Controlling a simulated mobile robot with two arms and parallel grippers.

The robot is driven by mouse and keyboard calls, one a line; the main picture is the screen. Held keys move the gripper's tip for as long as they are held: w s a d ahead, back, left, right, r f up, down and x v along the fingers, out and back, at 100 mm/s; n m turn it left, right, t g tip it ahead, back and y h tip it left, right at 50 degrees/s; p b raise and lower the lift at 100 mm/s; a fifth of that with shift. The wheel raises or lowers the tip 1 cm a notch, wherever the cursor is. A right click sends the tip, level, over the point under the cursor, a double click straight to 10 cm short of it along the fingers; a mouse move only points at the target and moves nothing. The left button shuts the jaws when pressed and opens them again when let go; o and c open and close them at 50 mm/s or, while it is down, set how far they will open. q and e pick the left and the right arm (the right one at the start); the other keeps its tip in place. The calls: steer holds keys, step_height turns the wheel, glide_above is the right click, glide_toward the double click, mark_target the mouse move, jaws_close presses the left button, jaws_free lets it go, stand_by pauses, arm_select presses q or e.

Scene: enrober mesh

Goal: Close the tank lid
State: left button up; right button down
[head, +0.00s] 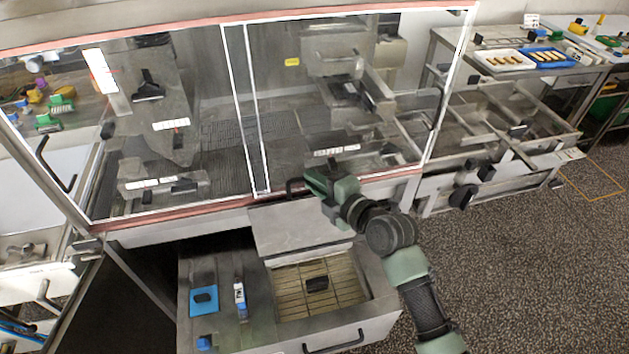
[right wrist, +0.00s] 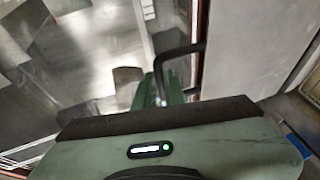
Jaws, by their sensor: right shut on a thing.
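The tank lid (head: 300,230) is a grey metal panel that stands raised at the back of the tank opening, below the glazed cabinet. The tank (head: 362,281) lies open in front of it, with a grid and a small black piece inside. A black bar handle (head: 292,187) is at the lid's upper edge; in the right wrist view the handle (right wrist: 181,50) runs beside a grey panel into my green fingers. My right gripper (head: 312,180) is shut on this handle; the fingertips are partly hidden. My left gripper is not in view.
The glazed cabinet (head: 250,110) with white frames stands close behind the lid. Left of the tank, a blue tray (head: 204,300) and a small bottle (head: 240,298) lie on the drawer surface. A drawer handle (head: 333,343) is at the front. Speckled floor (head: 530,260) is clear at the right.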

steer(key=shift+f, duration=0.1)
stand_by(0.7)
steer(key=s+d+f+n+t+y+b, duration=0.1)
steer(key=s+d+f+t+y+b, duration=0.1)
steer(key=s+b, duration=0.5)
steer(key=s+d+f+n+t+y+b, duration=0.1)
steer(key=s+d+f+t+y+b, duration=0.1)
steer(key=s+b, duration=0.6)
steer(key=f+b, duration=0.1)
steer(key=b, duration=0.2)
steer(key=shift+d+n+t, duration=0.3)
steer(key=shift+d+n, duration=0.1)
steer(key=c, duration=1.5)
jaws_free()
steer(key=shift+d+f, duration=0.1)
